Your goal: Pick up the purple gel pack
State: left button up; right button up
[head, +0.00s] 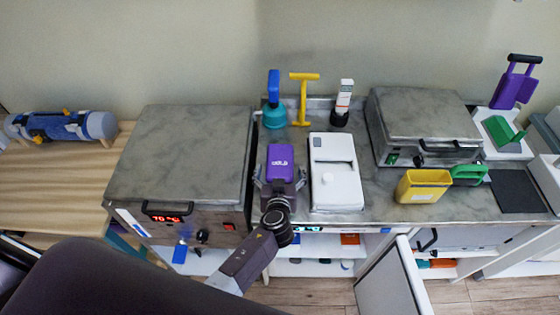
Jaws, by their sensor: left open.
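The purple gel pack (281,155) with small white lettering is on the grey counter, just left of a white box-shaped device. My left gripper (281,175) comes from the front with its fingers spread, one on each side of the pack's near part. The gripper's body hides the pack's near end. I cannot tell whether the fingers touch the pack. My right gripper is out of view.
The white device (335,187) stands close on the right. A teal-and-blue bottle (274,112) and a yellow T-shaped handle (303,95) stand behind. A steel heater unit (185,150) stands left, and a yellow bin (422,188) right. A cabinet door (393,285) hangs open below.

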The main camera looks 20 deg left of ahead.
pick_arm(q)
jog(key=shift+r, duration=0.1)
jog(key=c, duration=1.5)
